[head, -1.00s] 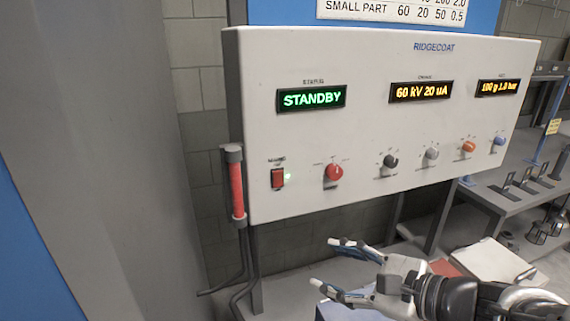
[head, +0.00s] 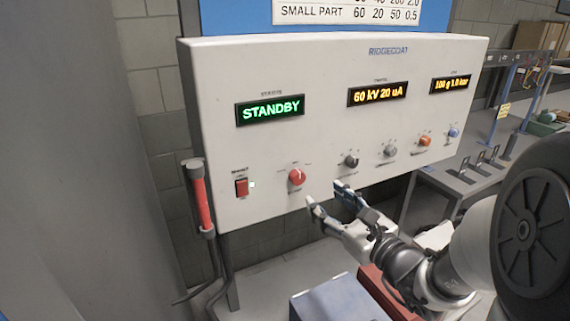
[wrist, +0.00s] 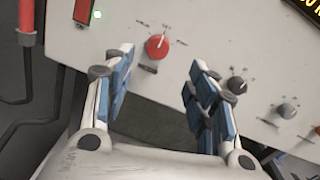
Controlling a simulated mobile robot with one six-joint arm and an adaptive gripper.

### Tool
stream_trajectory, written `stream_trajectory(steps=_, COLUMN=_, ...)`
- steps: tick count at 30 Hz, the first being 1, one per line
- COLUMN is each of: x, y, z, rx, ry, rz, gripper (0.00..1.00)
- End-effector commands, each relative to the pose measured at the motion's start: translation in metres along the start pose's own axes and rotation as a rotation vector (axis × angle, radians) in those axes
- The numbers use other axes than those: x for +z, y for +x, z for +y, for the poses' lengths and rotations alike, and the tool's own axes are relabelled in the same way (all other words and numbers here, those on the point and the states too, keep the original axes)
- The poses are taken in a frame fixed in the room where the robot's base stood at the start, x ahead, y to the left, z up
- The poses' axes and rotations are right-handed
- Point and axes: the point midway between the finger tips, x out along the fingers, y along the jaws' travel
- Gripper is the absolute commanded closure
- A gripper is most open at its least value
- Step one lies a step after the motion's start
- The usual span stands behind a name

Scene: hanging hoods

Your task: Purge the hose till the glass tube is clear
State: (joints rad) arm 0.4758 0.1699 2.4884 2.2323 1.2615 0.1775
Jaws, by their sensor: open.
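The glass tube (head: 202,201) stands upright at the left edge of the control panel (head: 330,125) and is filled with red; part of it also shows in the wrist view (wrist: 27,18). Dark hoses (head: 215,282) run down from it. The red selector knob (head: 297,177) sits low on the panel, and it shows in the wrist view (wrist: 157,46) just beyond my fingers. The display (head: 270,109) reads STANDBY in green. My gripper (head: 327,193) is open and empty, in front of the panel's lower edge, right of and below the red knob.
A red rocker switch (head: 241,187) with a lit green lamp is left of the knob. Dark (head: 351,161), grey (head: 390,151), orange (head: 425,141) and blue (head: 453,133) knobs run rightward. A blue-grey box (head: 338,300) and a red box (head: 385,292) lie below my arm.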

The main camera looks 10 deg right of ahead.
Motion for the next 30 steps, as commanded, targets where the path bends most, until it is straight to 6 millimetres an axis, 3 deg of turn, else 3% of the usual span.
stream_trajectory(steps=6, x=-0.005, y=0.049, z=0.004, rx=0.006, ry=0.001, rz=0.001, gripper=0.48)
stream_trajectory(steps=13, x=-0.004, y=0.085, z=0.002, rx=0.003, ry=0.001, rz=0.002, gripper=0.48)
stream_trajectory(steps=18, x=-0.004, y=0.097, z=0.002, rx=0.002, ry=0.002, rz=0.003, gripper=0.48)
stream_trajectory(steps=27, x=-0.004, y=0.099, z=0.002, rx=0.001, ry=0.002, rz=0.002, gripper=0.48)
stream_trajectory(steps=30, x=-0.004, y=0.098, z=0.002, rx=0.001, ry=0.002, rz=0.002, gripper=0.55)
